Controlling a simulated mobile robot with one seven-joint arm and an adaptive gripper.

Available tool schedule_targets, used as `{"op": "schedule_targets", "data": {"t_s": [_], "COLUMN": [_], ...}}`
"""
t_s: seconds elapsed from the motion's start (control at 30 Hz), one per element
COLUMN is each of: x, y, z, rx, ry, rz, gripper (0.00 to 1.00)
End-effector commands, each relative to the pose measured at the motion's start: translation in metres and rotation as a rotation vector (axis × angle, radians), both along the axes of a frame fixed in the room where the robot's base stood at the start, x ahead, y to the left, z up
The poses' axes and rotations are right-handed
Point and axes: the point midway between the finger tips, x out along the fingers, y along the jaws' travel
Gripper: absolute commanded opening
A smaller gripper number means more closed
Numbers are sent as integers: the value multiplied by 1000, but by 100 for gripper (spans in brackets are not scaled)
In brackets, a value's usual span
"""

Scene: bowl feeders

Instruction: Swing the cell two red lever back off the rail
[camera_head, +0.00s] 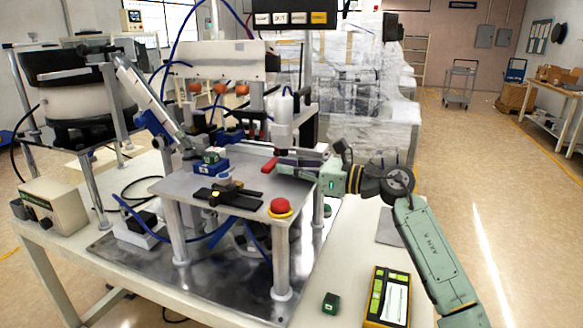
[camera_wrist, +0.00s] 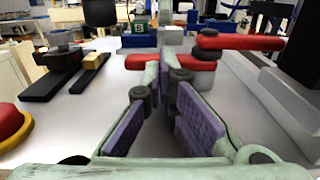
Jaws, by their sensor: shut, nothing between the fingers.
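Two red bars show in the wrist view. The nearer red lever (camera_wrist: 198,64) lies crosswise just beyond my fingertips, partly hidden behind them; I cannot tell whether they touch it. The farther red lever (camera_wrist: 245,42) sits higher and to the right, with a dark pivot knob at its left end. I cannot tell which is cell two's. In the head view one red lever end (camera_head: 269,165) shows just left of my gripper (camera_head: 281,167), over the metal table's right side. My gripper (camera_wrist: 165,72) has purple pads and is shut and empty.
A red emergency button (camera_head: 280,206) stands on the plate's front right corner. A black fixture with a yellow block (camera_head: 228,187) lies left of my gripper. A blue block with a green part (camera_head: 209,163) is farther back. Grey blocks (camera_wrist: 290,105) stand close on the right.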

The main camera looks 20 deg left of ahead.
Motion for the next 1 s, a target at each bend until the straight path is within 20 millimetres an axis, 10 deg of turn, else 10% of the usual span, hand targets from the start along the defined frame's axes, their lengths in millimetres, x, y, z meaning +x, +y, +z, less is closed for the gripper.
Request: {"op": "schedule_targets", "data": {"t_s": [1.0], "x": [-9], "y": [14], "z": [0], "rx": [0], "ry": [0], "rz": [1], "gripper": [0]}}
